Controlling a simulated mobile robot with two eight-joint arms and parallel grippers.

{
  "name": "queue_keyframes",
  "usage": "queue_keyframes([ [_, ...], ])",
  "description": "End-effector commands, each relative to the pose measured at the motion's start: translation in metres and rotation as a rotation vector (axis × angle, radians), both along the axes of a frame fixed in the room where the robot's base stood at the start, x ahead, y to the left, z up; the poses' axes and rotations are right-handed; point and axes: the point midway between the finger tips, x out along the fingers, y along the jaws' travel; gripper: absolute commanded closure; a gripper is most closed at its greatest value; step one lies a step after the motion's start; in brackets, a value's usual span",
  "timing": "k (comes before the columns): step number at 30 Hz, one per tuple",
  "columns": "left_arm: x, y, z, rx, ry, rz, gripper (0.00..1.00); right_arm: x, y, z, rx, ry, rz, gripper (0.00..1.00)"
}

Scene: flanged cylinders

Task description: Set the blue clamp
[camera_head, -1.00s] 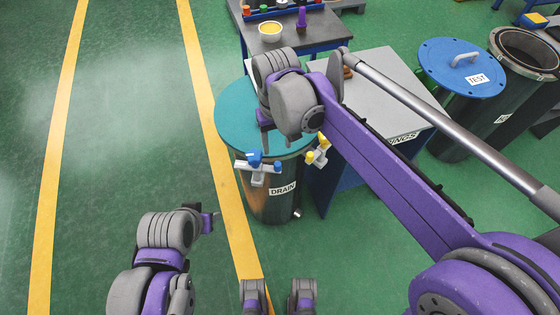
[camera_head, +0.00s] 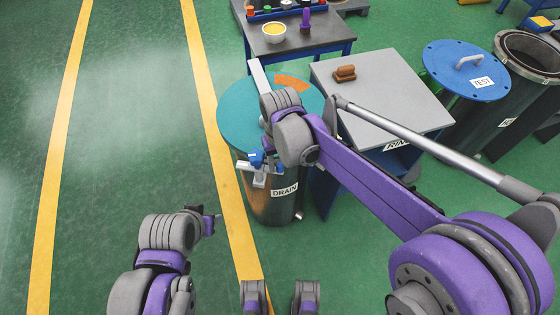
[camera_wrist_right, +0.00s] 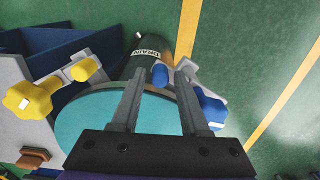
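The blue clamp (camera_head: 258,168) sits at the rim of the teal-topped DRAIN drum (camera_head: 236,120). In the right wrist view, one blue knob (camera_wrist_right: 160,76) shows between the fingertips, and a larger blue knob (camera_wrist_right: 212,110) lies just right of the right finger. My right gripper (camera_wrist_right: 160,85) is open, its fingers apart at the clamp; contact cannot be told. In the head view my right wrist partly covers the clamp. A yellow clamp (camera_wrist_right: 50,88) shows at the left of the wrist view. My left gripper (camera_head: 208,223) is low, apart from the drum; its fingers are unclear.
A grey-topped stand (camera_head: 395,95) with a brown object (camera_head: 345,73) is right of the drum. A blue TEST lid (camera_head: 464,65) and an open drum (camera_head: 530,60) are farther right. Left floor is clear.

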Motion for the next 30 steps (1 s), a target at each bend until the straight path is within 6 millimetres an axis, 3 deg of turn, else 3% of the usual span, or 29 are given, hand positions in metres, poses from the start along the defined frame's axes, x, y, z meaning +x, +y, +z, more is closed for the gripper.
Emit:
queue_keyframes([
  [1,0.0,0.0,0.0,0.0,0.0,0.0,0.5,-0.0001,0.0,0.0001,0.0,0.0,0.0,0.66],
  [7,0.0,0.0,0.0,0.0,0.0,0.0,0.5,-0.0001,0.0,0.0002,0.0,0.0,0.0,1.0],
  [30,0.0,0.0,0.0,0.0,0.0,0.0,0.5,-0.0001,0.0,0.0004,0.0,0.0,0.0,1.0],
])
